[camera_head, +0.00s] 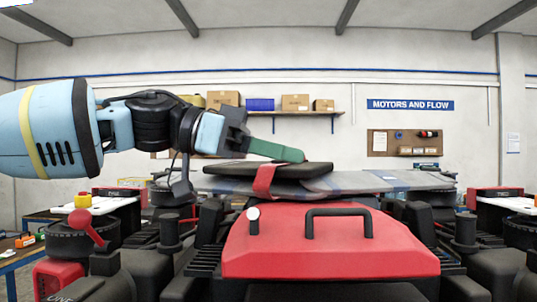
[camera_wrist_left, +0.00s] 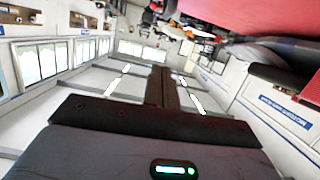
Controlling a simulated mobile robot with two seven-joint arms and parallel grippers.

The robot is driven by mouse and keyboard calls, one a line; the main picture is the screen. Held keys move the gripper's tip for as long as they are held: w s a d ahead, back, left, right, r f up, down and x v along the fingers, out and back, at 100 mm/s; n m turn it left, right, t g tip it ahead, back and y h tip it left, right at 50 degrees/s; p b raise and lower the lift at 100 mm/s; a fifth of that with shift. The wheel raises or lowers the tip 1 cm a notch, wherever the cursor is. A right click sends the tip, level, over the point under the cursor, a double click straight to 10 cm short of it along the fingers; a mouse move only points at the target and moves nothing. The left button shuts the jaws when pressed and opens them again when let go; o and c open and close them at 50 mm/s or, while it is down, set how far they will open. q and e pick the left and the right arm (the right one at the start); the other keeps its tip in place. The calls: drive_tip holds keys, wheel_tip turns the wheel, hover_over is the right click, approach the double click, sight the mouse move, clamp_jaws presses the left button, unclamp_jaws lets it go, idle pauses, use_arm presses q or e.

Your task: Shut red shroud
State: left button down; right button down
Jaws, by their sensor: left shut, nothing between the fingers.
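The red shroud (camera_head: 330,245) is in the middle foreground of the head view, a sloped red cover with a black bar handle (camera_head: 338,213) on its upper face. I cannot tell from this angle whether its edges are fully seated. My left gripper (camera_head: 303,155) comes in from the left with its green fingers shut and empty. The fingertips show above and behind the shroud, near a black pad with a red strap (camera_head: 265,180); contact is unclear. A red surface, perhaps the shroud, fills the top right of the left wrist view (camera_wrist_left: 280,15). My right gripper is not in view.
A grey-blue striped flat panel (camera_head: 400,181) lies behind the shroud. Black machine parts crowd both sides.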

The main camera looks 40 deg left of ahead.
use_arm(q)
hover_over(319, 209)
drive_tip(key=shift+w+a+f, duration=0.15)
drive_tip(key=shift+w+f, duration=0.2)
drive_tip(key=shift+f, duration=0.45)
drive_tip(key=shift+d+f, duration=0.2)
drive_tip(key=shift+f, duration=1.1)
drive_tip(key=shift+s+a+f, duration=0.1)
drive_tip(key=shift+f, duration=0.5)
